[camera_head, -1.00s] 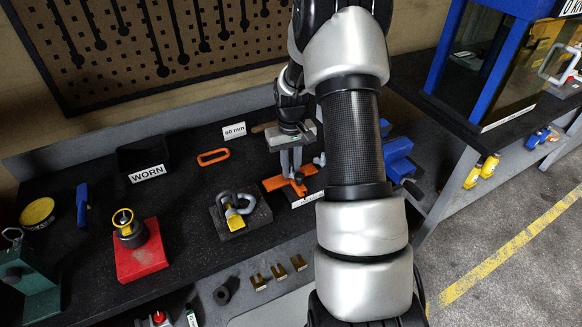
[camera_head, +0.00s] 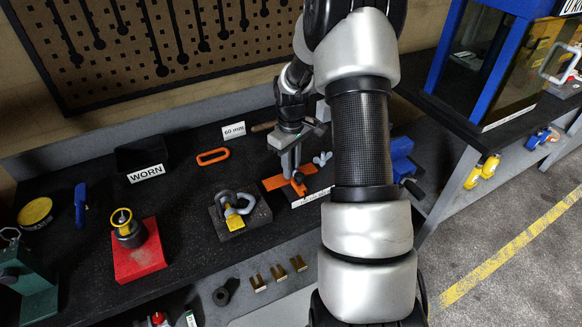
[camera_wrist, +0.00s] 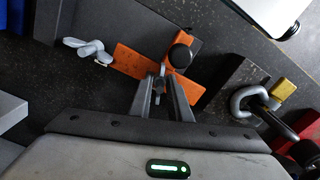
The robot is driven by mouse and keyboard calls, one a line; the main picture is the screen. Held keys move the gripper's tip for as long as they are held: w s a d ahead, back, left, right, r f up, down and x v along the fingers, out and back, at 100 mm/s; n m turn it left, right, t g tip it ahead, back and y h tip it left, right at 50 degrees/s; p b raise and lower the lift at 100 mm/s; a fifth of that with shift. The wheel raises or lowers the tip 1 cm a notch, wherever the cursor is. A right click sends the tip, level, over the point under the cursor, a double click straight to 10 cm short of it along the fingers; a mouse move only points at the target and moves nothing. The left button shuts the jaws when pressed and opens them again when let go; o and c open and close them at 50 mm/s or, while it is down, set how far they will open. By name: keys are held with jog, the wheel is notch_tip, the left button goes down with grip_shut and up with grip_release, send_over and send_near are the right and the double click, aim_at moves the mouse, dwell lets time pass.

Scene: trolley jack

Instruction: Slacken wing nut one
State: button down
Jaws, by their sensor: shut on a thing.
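An orange clamp bar (camera_head: 275,183) lies on a dark block on the bench, and its orange part shows in the wrist view (camera_wrist: 133,62). A round black knob (camera_wrist: 180,56) stands on it. My gripper (camera_head: 291,172) points down at the bar. In the wrist view its fingertips (camera_wrist: 161,82) are shut on a small grey wing nut (camera_wrist: 160,70), mostly hidden between them. A second grey wing nut (camera_wrist: 89,50) stands free at the bar's far left end, and it shows right of my gripper in the head view (camera_head: 322,158). I cannot read which is number one.
A grey shackle (camera_head: 232,204) on a dark block stands left of the clamp. A red block (camera_head: 138,262), an orange ring (camera_head: 213,156) and a WORN bin (camera_head: 143,155) are farther left. A blue vise (camera_head: 402,160) is close on the right. Bench between has free room.

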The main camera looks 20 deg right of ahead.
jog(key=shift+n, duration=0.4)
jog(key=c, duration=1.6)
grip_release()
jog(key=shift+c, duration=0.2)
notch_tip(320, 180, up, 18)
jog(key=shift+f, duration=0.25)
